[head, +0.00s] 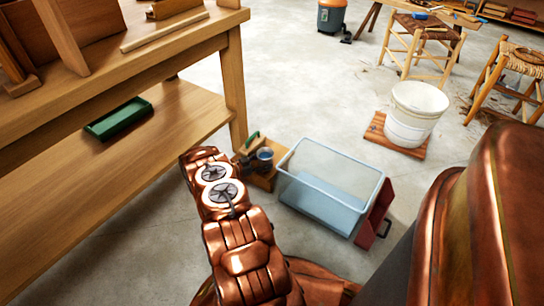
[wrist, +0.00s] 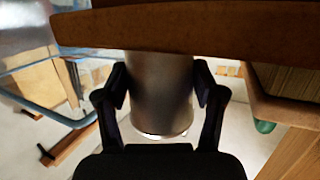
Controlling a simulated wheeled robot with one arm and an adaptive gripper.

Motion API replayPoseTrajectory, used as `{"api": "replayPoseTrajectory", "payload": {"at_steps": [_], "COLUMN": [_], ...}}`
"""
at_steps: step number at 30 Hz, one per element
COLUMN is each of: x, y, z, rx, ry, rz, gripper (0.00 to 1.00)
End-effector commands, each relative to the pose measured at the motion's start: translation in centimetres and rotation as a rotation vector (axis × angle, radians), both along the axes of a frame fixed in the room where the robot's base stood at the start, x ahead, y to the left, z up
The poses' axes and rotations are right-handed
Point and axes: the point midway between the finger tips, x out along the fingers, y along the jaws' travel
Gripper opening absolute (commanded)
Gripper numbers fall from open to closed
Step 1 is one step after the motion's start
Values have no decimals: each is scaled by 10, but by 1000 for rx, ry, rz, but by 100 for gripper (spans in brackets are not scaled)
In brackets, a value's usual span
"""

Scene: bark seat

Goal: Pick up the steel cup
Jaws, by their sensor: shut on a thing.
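The steel cup (wrist: 160,95) is a grey metal cylinder in the middle of the wrist view. My gripper (wrist: 161,82) is shut on it, with one black finger against each side. A brown wooden edge (wrist: 180,32) crosses the picture above and hides the cup's upper part. In the head view the cup (head: 265,154) shows small and dark at the end of my copper-coloured arm, beside the clear bin. My gripper (head: 247,161) is partly hidden there by the arm. I cannot tell whether the cup touches anything beneath it.
A clear plastic bin (head: 328,185) stands close to the right of the cup. A wooden workbench (head: 235,85) with a lower shelf is at left. A green tray (head: 118,118) lies on that shelf. A white bucket (head: 414,113) stands farther right; open floor lies behind.

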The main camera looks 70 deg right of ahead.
Motion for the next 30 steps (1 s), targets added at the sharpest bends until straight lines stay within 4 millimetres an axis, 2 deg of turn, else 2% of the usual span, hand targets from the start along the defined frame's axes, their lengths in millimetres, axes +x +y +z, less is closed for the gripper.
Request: {"api": "replayPoseTrajectory", "payload": {"at_steps": [1, 6, 15, 21, 30], "x": [10, 34, 63, 70, 72], "y": [12, 47, 91, 103, 104], "z": [5, 5, 2, 2, 1], "rx": [0, -4, -3, -3, -3], "ry": [1, -1, 1, 1, 0], "rz": [5, 2, 1, -1, -1], "gripper": [25, 25, 25, 25, 25]}}
